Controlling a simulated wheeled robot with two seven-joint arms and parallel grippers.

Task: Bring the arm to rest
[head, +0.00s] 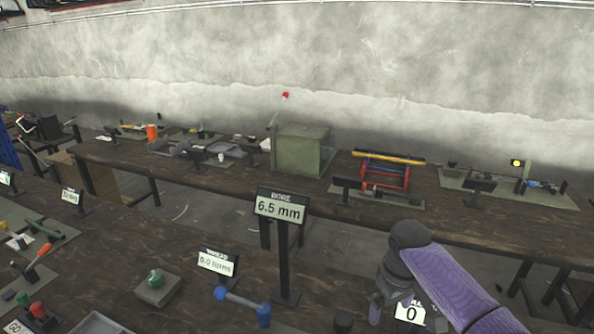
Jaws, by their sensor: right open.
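My right arm (455,280), with a purple sleeve, comes in from the lower right and bends down at a dark joint. My right gripper (407,314) hangs below that joint over the near bench, at the bottom of the head view. Its fingers are apart, and a white card reading "0" (411,311) shows behind or between them. I see nothing held in it. The fingertips are partly cut off or dim. My left gripper is not in view.
The far bench (250,188) carries a green box (302,150) and a red rack (387,172).

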